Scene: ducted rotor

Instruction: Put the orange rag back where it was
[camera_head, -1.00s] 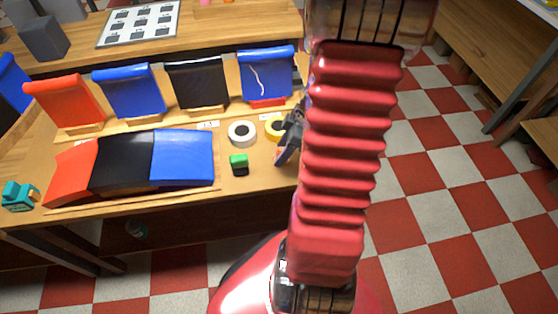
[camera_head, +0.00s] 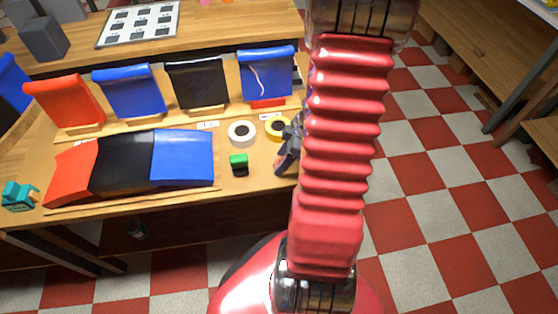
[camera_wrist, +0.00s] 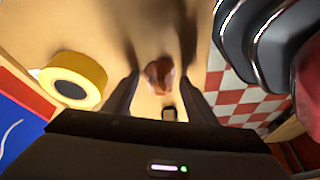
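A small orange-brown crumpled thing (camera_wrist: 160,72), which looks like the orange rag, is on the wooden surface in the middle of the wrist view. My gripper (camera_wrist: 160,84) points down at it. Its two dark fingers stand apart on either side of the rag, with a gap visible on both sides. In the head view my gripper (camera_head: 289,150) is over the right end of the bench, partly hidden by my red arm. I cannot make out the rag in that view.
A yellow tape roll (camera_head: 277,127), a white roll (camera_head: 242,133) and a green-topped block (camera_head: 239,164) are near my gripper. Curved red, black and blue panels fill the bench (camera_head: 235,190) to the left. Checkered floor lies right of it.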

